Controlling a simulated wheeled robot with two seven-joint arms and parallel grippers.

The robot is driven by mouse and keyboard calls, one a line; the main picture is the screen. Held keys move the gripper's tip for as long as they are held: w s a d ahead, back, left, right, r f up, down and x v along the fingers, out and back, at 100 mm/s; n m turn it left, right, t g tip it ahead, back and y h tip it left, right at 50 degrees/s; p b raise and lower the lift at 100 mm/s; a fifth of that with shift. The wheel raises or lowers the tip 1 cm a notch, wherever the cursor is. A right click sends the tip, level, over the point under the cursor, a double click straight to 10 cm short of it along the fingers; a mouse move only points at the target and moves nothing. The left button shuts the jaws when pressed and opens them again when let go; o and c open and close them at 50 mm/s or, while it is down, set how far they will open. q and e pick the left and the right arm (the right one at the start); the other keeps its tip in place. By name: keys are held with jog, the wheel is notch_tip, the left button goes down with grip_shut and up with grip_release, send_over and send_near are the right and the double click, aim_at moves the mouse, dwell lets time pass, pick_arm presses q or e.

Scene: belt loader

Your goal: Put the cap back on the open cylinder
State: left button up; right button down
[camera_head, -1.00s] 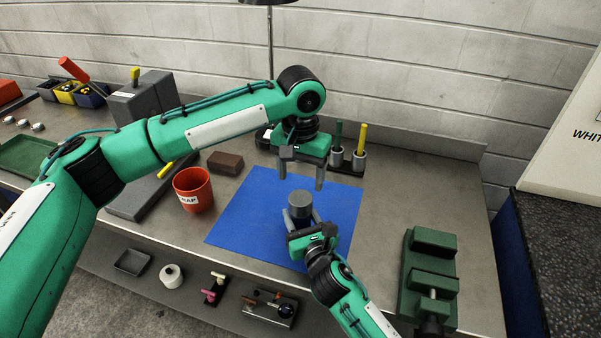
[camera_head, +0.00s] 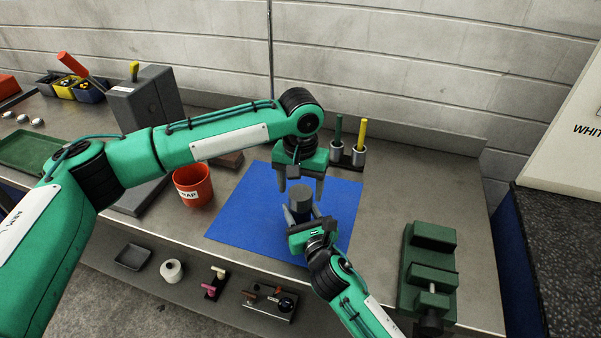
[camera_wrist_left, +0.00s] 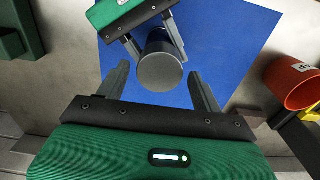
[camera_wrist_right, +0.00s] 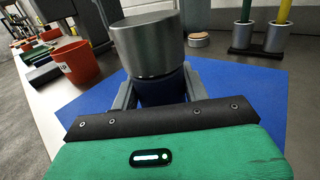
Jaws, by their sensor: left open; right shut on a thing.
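The grey metal cylinder (camera_head: 301,196) stands upright over the blue mat (camera_head: 235,222). My right gripper (camera_head: 302,213) is shut around its lower part. In the right wrist view, a wide shiny grey upper part (camera_wrist_right: 148,45) sits above a darker lower part (camera_wrist_right: 162,90), with a thin line between them. I cannot tell whether this upper part is a separate cap. My left gripper (camera_head: 300,190) is open, pointing down just above the cylinder. In the left wrist view, the round grey top (camera_wrist_left: 160,72) lies between and beyond the open fingertips. No loose cap shows clearly.
A red cup (camera_head: 192,187) stands left of the mat. A holder with a green and a yellow rod (camera_head: 350,150) stands behind it. A green vise (camera_head: 428,275) is at the right. The mat around the cylinder is mostly clear.

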pick_arm(q)
jog(key=shift+f, duration=1.35)
jog(key=shift+c, duration=0.5)
jog(key=c, duration=0.9)
jog(key=m, duration=0.6)
jog(key=shift+m, duration=0.4)
jog(key=m, duration=0.5)
jog(key=o, duration=1.1)
jog(key=shift+r, duration=2.25)
